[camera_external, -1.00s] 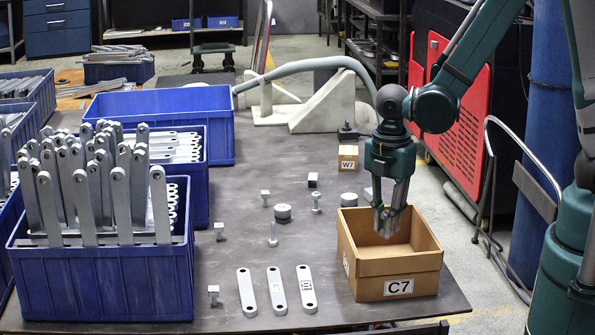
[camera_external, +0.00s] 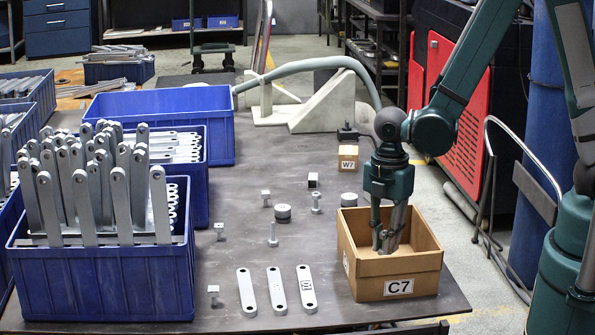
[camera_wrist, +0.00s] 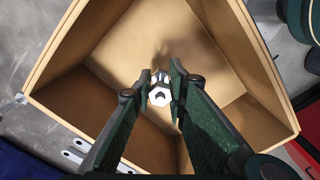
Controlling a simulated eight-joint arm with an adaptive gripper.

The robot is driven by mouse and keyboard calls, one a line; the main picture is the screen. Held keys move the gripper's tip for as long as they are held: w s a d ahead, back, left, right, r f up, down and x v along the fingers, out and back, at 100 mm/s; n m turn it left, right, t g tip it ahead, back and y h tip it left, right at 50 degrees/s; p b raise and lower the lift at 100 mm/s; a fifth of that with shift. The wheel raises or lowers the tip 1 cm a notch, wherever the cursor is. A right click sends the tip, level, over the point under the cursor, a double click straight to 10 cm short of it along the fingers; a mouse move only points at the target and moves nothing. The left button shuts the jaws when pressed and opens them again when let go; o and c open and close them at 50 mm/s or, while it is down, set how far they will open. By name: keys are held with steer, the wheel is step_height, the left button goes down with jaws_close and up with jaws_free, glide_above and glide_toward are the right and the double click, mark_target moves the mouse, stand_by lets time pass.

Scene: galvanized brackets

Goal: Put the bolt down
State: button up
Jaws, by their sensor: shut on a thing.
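My gripper (camera_external: 385,247) is down inside the open cardboard box (camera_external: 384,291) labelled C7, its fingertips below the rim. In the wrist view my gripper (camera_wrist: 162,84) is shut on the bolt (camera_wrist: 160,95), a small pale metal piece with a hexagonal head. The bolt is above or near the floor of the box (camera_wrist: 185,35); I cannot tell whether it touches. The box floor around it looks empty. In the external view the bolt is hidden by the box wall and the fingers.
Several loose bolts and small blocks, such as an upright bolt (camera_external: 273,235), stand left of the box. Three flat brackets (camera_external: 277,291) lie near the front. A blue bin (camera_external: 100,285) full of brackets stands at left. A small box (camera_external: 348,158) is behind.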

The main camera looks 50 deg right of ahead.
steer(key=shift+f+b, duration=0.35)
steer(key=shift+f, duration=1.1)
steer(key=shift+f, duration=0.1)
steer(key=o, duration=0.9)
steer(key=shift+r+p, duration=1.65)
steer(key=shift+r, duration=4.45)
steer(key=shift+d+r, duration=0.1)
